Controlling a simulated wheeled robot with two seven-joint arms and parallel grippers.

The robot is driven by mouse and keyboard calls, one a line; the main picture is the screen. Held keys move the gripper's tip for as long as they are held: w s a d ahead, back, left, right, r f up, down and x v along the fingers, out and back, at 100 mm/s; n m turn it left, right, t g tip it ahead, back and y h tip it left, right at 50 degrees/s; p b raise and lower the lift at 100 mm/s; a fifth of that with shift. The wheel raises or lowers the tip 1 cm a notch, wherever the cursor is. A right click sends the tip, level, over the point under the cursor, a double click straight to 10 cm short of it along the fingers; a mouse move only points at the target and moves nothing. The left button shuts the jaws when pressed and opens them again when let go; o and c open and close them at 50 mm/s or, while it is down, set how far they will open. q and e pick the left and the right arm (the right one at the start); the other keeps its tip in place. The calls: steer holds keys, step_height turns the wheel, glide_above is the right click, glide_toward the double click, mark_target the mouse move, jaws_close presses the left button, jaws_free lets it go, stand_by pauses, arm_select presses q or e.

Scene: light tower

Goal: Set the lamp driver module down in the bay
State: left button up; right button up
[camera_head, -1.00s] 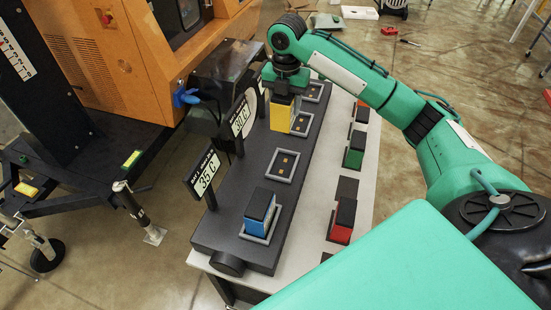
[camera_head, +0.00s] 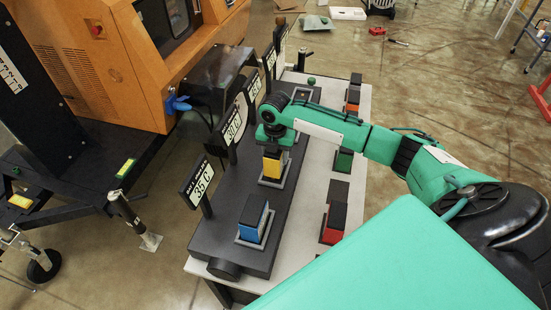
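A yellow module (camera_head: 271,166) with a dark top stands upright at the middle bay (camera_head: 264,183) of the long dark console. My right gripper (camera_head: 272,150) is directly above it with its fingers at the module's top, and appears shut on it. The module's lower end is at the bay's grey frame; I cannot tell whether it rests on the bay floor. A blue module (camera_head: 251,224) sits in the nearest bay. My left gripper is not in view.
Small sign displays, one reading 35 C (camera_head: 197,183), stand along the console's left edge. Red (camera_head: 334,222), green (camera_head: 343,161) and orange modules stand on the pale table strip at the right. An orange machine (camera_head: 110,50) is at the back left.

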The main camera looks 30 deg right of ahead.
step_height(320, 180, down, 2)
steer(key=shift+f, duration=0.2)
steer(key=shift+f, duration=0.1)
steer(key=o, duration=1.4)
step_height(320, 180, up, 11)
steer(key=shift+f+b, duration=0.15)
steer(key=shift+b, duration=0.85)
steer(key=shift+r, duration=0.75)
